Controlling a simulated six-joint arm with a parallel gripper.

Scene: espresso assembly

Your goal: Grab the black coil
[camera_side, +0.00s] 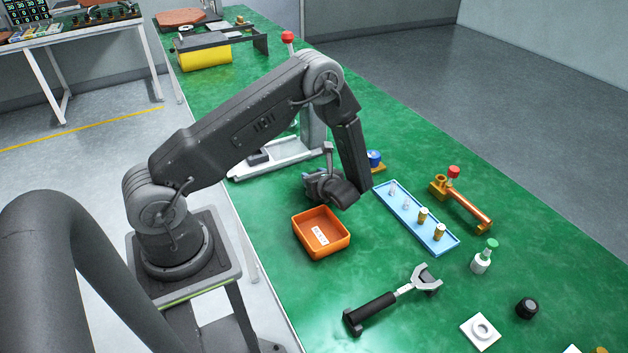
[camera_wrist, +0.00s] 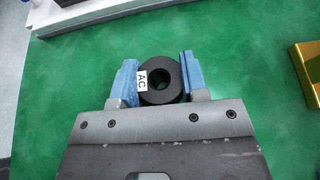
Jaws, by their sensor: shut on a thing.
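The black coil (camera_wrist: 171,91) shows in the wrist view as a thick black ring with a round hole and a white label reading "AC" on its left side. My gripper (camera_wrist: 159,82) has its two blue fingers on either side of the coil and is shut on it. Green table surface shows around the coil. In the side view my gripper (camera_side: 322,186) is low over the table behind the orange tray, and the coil is hidden by my arm there.
An orange tray (camera_side: 321,249) with a white label stands just in front of my gripper. A light blue tray (camera_side: 399,207) with small cylinders lies to the right. A portafilter-like tool (camera_side: 375,309) lies in front. A white-grey stand (camera_side: 285,158) is behind my gripper.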

